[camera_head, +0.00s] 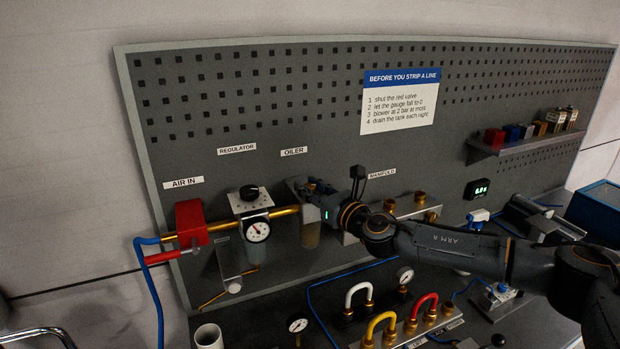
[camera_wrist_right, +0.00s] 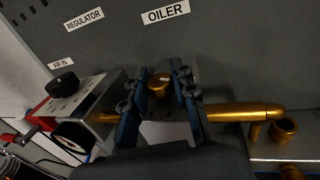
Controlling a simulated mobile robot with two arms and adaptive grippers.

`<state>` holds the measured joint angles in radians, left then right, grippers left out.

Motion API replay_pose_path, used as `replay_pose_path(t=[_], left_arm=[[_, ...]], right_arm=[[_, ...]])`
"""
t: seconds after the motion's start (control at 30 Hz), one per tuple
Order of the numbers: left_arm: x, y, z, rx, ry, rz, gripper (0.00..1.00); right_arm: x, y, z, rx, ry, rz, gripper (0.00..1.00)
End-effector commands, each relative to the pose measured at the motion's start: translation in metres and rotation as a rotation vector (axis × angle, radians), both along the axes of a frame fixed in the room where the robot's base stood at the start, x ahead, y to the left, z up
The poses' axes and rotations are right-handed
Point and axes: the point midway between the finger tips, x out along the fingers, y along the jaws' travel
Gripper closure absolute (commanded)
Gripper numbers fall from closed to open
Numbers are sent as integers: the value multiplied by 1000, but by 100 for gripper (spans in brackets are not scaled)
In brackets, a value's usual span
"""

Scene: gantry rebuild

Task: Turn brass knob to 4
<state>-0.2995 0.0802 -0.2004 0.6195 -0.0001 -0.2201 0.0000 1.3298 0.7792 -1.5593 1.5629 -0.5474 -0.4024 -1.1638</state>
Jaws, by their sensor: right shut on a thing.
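The brass knob (camera_wrist_right: 158,86) sits on top of the oiler, below the OILER label (camera_wrist_right: 165,14) in the right wrist view. My right gripper (camera_wrist_right: 160,76) has a finger on each side of the knob and is shut on it. In the head view the right gripper (camera_head: 302,187) reaches in from the right to the oiler (camera_head: 311,234), and its fingers hide the knob. My left gripper is not in view.
The regulator (camera_head: 252,205) with its black knob and gauge (camera_head: 257,231) stands close left of the gripper. The red valve (camera_head: 191,222) is further left. The manifold (camera_head: 420,206) is right, behind my arm. Hoses, gauges and coloured handles (camera_head: 380,325) fill the bench below.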

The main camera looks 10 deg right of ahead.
Motion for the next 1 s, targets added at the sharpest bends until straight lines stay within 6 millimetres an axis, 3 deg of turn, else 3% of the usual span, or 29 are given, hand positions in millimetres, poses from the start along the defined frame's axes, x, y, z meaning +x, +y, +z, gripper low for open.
replay_pose_path(t=[0.6,1.0], left_arm=[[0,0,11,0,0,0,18],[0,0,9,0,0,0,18]], right_arm=[[0,3,0,1,1,-557,100],[1,1,2,0,-5,-801,100]])
